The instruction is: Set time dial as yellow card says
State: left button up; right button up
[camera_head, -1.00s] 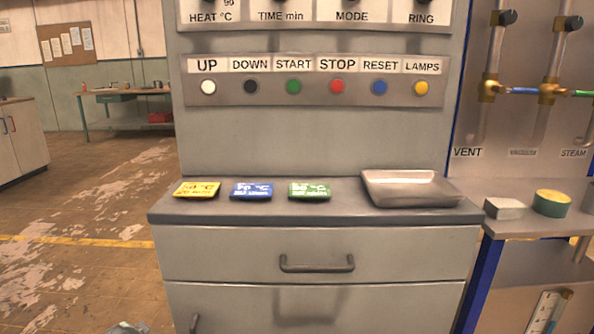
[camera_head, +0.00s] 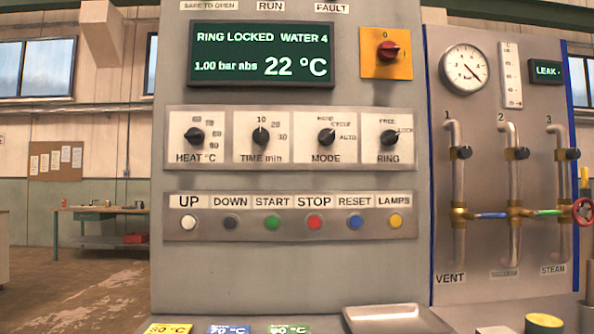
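The time dial (camera_head: 260,136) is a black knob on a white plate marked TIME min, with 10, 20 and 30 around it. Its pointer looks straight up, at the 10. The yellow card (camera_head: 167,329) lies at the bottom edge of the view, mostly cut off. Only a temperature line, which looks like 80 °C, shows on it; its lower text is out of view. Neither of my grippers is in view.
The heat dial (camera_head: 194,136), mode dial (camera_head: 326,137) and ring dial (camera_head: 390,138) flank the time dial. Buttons run below. The display (camera_head: 262,55) reads RING LOCKED, 22 °C. A blue card (camera_head: 229,329), green card (camera_head: 289,329) and metal tray (camera_head: 395,319) show at the bottom.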

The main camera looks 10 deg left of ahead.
aim_at(261, 136)
jog(key=i+j+u, duration=0.15)
jog(key=j, duration=0.25)
jog(key=i+j+u, duration=0.15)
jog(key=i+j, duration=0.15)
jog(key=i+j+u, duration=0.15)
jog(key=j, duration=0.3)
jog(key=i, duration=0.1)
